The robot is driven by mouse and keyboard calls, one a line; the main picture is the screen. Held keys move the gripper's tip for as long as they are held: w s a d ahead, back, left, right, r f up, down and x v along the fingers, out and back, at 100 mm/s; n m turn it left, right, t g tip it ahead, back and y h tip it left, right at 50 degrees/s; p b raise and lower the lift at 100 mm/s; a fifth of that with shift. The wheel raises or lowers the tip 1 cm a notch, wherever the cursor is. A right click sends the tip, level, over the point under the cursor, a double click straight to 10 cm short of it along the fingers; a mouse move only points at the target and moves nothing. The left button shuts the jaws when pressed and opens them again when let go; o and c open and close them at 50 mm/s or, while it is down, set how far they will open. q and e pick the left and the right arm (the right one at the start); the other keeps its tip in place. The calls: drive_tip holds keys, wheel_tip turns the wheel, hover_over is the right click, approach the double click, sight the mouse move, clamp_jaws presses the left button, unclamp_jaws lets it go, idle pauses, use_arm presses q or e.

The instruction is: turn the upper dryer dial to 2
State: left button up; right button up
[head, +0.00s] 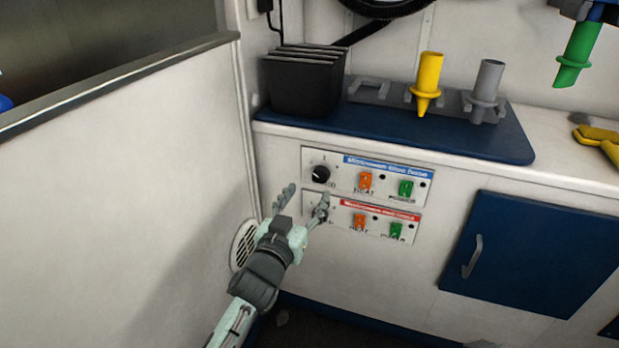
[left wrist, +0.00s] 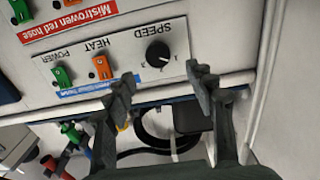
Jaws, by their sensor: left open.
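The upper dryer dial (head: 320,174) is a round black knob on the upper control panel (head: 345,171), which has a blue label. In the left wrist view the dial (left wrist: 158,53) appears upside down under the word SPEED; I cannot read its setting surely. My left gripper (head: 303,198) is open and empty, with its fingers spread just below and left of the dial in the head view. In the left wrist view the dial shows between and beyond the fingertips of the gripper (left wrist: 164,76), not gripped. The lower panel's dial is hidden behind a finger. My right gripper is not in view.
Orange (head: 365,181) and green (head: 406,188) switches sit right of the dial. The lower panel (head: 404,216), with a red label, lies below. A blue-topped counter (head: 480,140) is above. A white side wall (head: 190,170) stands close on the left.

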sight(319, 176)
use_arm(q)
drive_tip(key=x, duration=0.7)
drive_tip(key=shift+w+d+b, duration=0.15)
drive_tip(key=shift+d+b, duration=0.1)
drive_tip(key=shift+b, duration=0.05)
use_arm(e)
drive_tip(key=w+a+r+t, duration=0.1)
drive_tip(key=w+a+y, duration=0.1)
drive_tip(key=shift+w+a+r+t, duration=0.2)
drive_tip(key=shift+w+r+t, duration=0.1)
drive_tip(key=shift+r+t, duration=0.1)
use_arm(q)
drive_tip(key=shift+c, duration=0.6)
drive_tip(key=c, duration=1)
